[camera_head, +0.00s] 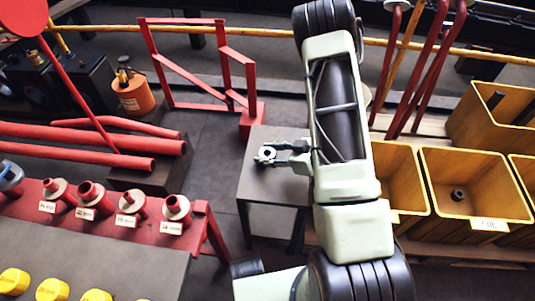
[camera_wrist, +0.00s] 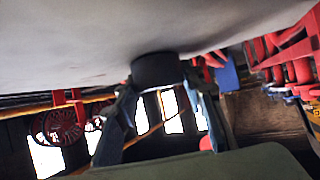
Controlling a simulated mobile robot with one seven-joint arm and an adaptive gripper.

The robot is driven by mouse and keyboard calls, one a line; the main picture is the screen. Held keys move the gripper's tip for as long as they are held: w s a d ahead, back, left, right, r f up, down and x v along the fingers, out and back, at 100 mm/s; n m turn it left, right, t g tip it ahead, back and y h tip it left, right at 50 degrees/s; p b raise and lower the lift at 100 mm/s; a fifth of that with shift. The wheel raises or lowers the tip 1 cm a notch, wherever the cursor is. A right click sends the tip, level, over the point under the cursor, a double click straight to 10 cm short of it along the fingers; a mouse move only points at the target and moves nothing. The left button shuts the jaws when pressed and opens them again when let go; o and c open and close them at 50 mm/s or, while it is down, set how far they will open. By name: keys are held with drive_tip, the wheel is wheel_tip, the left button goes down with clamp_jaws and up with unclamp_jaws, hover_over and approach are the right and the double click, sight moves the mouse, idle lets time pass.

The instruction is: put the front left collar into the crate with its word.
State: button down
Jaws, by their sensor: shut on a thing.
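My gripper (camera_head: 283,154) is shut on a small collar (camera_head: 266,154), which shows as a ring with a dark hole in the head view. In the wrist view the collar (camera_wrist: 158,70) is a short dark cylinder between the two fingers (camera_wrist: 160,95). The collar is over the grey stand (camera_head: 262,184), touching it or very close; I cannot tell which. A yellow crate (camera_head: 484,207) stands to the right of my arm with a small dark collar (camera_head: 458,194) inside and a white label (camera_head: 489,225), its word too small to read surely. Another yellow crate (camera_head: 407,190) is partly hidden by my arm.
A yellow crate (camera_head: 456,128) at the back right holds dark pieces; another is cut off at the right edge. Red levers (camera_head: 413,75) rise behind the crates. A red bench (camera_head: 150,225) with labelled flanged parts is at left. A red frame (camera_head: 200,100) stands behind the stand.

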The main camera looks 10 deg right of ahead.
drive_tip(key=shift+f, duration=0.1)
drive_tip(key=c, duration=1.3)
unclamp_jaws()
drive_tip(key=shift+o, duration=0.2)
